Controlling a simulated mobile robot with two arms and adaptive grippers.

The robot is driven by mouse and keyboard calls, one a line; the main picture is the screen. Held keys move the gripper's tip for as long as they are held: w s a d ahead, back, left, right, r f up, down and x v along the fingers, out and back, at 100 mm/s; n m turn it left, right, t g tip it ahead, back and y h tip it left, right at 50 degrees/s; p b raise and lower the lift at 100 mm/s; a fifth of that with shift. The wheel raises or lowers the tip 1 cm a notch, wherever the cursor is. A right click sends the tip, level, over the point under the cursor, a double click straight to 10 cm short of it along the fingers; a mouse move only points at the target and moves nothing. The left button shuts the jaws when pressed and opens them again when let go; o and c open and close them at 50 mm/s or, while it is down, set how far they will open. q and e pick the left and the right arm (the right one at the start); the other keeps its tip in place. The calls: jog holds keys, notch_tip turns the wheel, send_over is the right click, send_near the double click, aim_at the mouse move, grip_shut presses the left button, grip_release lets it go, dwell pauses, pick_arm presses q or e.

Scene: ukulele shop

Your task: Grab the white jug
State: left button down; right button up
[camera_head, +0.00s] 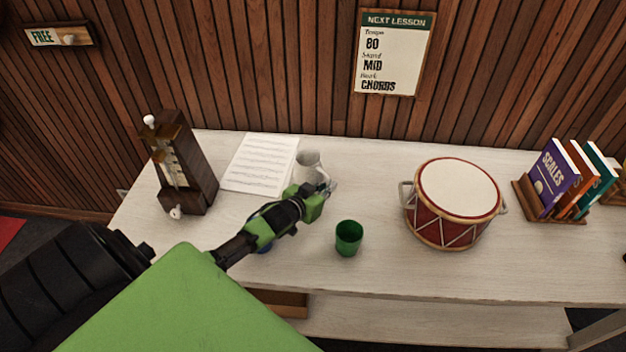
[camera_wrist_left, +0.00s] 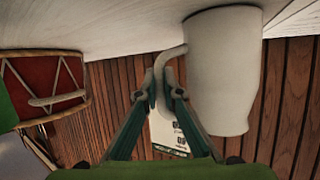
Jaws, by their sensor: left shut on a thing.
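The white jug (camera_head: 309,166) stands on the pale table, just beyond my left gripper (camera_head: 323,190) in the head view. In the left wrist view the jug (camera_wrist_left: 222,70) fills the right of the centre, with its curved handle reaching toward the fingers. My left gripper (camera_wrist_left: 164,92) is shut on the jug's handle, one finger on each side of it. The lower part of the jug is partly hidden by the gripper in the head view. My right gripper is in neither view.
A green cup (camera_head: 348,238) stands close to my left gripper, nearer the front edge. A red drum (camera_head: 440,225) is to the right, books (camera_head: 566,180) beyond it. Sheet music (camera_head: 260,163) and a metronome (camera_head: 182,165) are to the left. Something blue is mostly hidden beneath my left arm.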

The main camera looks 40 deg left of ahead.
pick_arm(q)
jog(key=shift+r, duration=0.15)
jog(key=shift+r+b, duration=0.35)
jog(key=shift+r, duration=0.6)
jog(key=s+d+r+b, duration=0.1)
jog(key=s+d+r, duration=0.1)
jog(key=s+r, duration=0.3)
jog(key=s+d+r+b, duration=0.1)
jog(key=s+d+r, duration=0.1)
jog(key=s+r, duration=0.4)
jog(key=shift+s+d, duration=0.35)
jog(key=shift+s, duration=0.7)
dwell(1.5)
